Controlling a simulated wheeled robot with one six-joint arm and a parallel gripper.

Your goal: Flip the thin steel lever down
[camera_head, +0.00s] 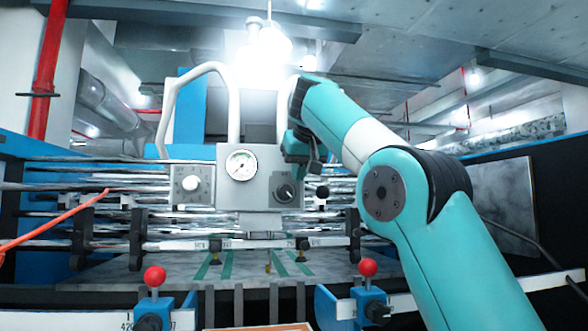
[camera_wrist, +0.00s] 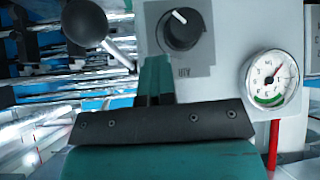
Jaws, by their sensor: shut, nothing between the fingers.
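The thin steel lever (camera_wrist: 120,54) shows in the wrist view at the upper left, a short bright rod with a black ball knob (camera_wrist: 85,22) on its end. In the head view the black ball (camera_head: 322,191) shows just right of the grey control box (camera_head: 262,160); its rod is hard to make out there. My gripper (camera_wrist: 155,78) is shut and empty, its fingers close beside the lever's rod in the wrist view. I cannot tell whether they touch. In the head view my gripper (camera_head: 314,166) is above the ball, at the box's right side.
The box carries a round gauge (camera_head: 241,165) and a black rotary dial (camera_head: 285,192). Metal rollers run behind. Two red-knobbed clamps (camera_head: 154,277) (camera_head: 368,268) stand in front. A curved white tube rises above the box.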

